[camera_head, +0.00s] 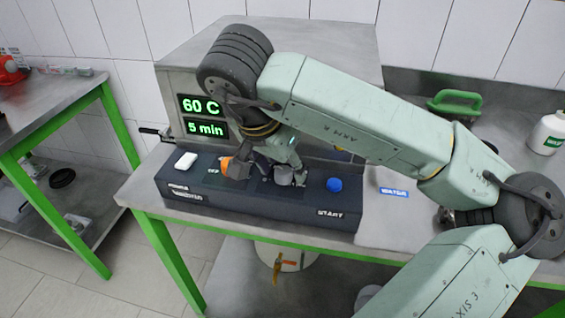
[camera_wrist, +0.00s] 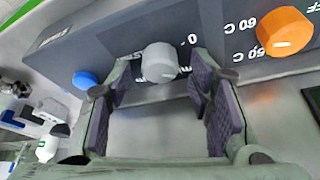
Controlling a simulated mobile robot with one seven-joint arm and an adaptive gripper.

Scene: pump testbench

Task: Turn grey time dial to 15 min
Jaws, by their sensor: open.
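The grey time dial (camera_wrist: 160,62) is a round knob on the dark control panel. In the wrist view it lies between the two fingertips of my gripper (camera_wrist: 162,88), with a visible gap on each side. My gripper is open, its padded fingers spread around the dial. In the head view my gripper (camera_head: 283,172) is low at the panel and largely hides the dial. The display (camera_head: 205,129) reads 5 min, with 60 C above it. Printed marks around the dial are partly hidden, so its pointer setting cannot be read.
An orange dial (camera_wrist: 285,31) is beside the grey dial and also shows in the head view (camera_head: 237,168). A blue button (camera_head: 334,185) sits on the other side. A white switch (camera_head: 186,160) is at the panel's left end. The steel box rises behind.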

